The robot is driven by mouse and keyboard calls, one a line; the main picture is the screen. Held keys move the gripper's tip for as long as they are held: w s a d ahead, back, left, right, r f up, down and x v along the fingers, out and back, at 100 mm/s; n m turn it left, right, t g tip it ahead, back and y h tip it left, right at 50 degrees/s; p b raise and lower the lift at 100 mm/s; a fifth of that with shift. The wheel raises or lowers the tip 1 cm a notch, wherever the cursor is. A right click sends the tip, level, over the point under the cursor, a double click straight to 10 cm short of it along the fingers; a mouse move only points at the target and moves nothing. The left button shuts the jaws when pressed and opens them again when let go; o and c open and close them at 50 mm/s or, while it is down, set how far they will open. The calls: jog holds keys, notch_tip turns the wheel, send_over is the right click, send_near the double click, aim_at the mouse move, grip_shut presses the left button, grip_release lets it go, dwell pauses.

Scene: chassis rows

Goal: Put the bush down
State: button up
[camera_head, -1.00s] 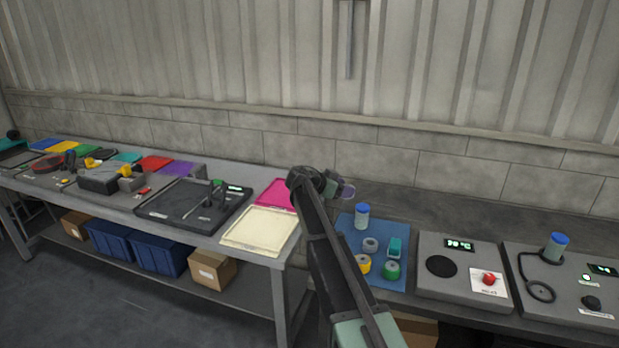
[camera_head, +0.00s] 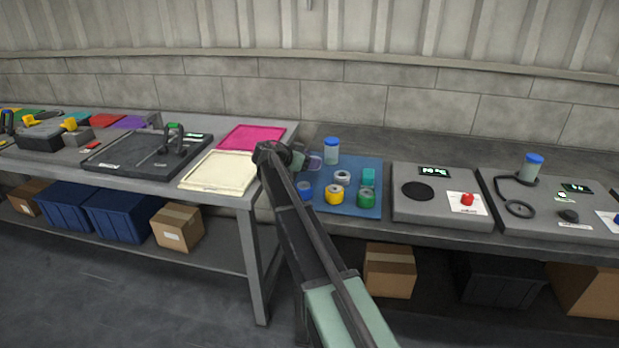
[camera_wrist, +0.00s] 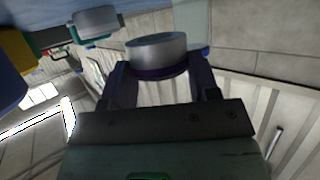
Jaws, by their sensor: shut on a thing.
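My gripper (camera_head: 303,160) is at the left edge of the blue mat (camera_head: 372,208) in the head view, seemingly above it. In the wrist view it is shut on a silver, round bush (camera_wrist: 157,46) with a dark purple band, held between the two fingers. In the head view a small purple outline shows at the gripper's tip, too small to make out well. A grey ring-shaped bush (camera_head: 342,176), a yellow one (camera_head: 335,195), a green one (camera_head: 366,198) and a blue one (camera_head: 305,190) stand on the mat. My arm passes close to the blue one.
A grey device with a red knob (camera_head: 467,199) is to the right. A cream tray (camera_head: 220,172) and a magenta tray (camera_head: 252,137) are left of my gripper. The mat's middle has little free room.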

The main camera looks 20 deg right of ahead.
notch_tip(320, 180, down, 4)
jog(key=b, duration=0.2)
jog(key=shift+b, duration=0.4)
jog(key=shift+r+p, duration=0.3)
jog(key=shift+f, duration=0.25)
jog(key=o, duration=1.2)
jog(key=shift+r, duration=0.1)
jog(key=shift+c, duration=0.2)
jog(key=shift+r, duration=0.2)
jog(key=p+v, duration=0.4)
jog(key=v, duration=0.8)
jog(key=shift+p, duration=0.3)
jog(key=shift+o, duration=0.4)
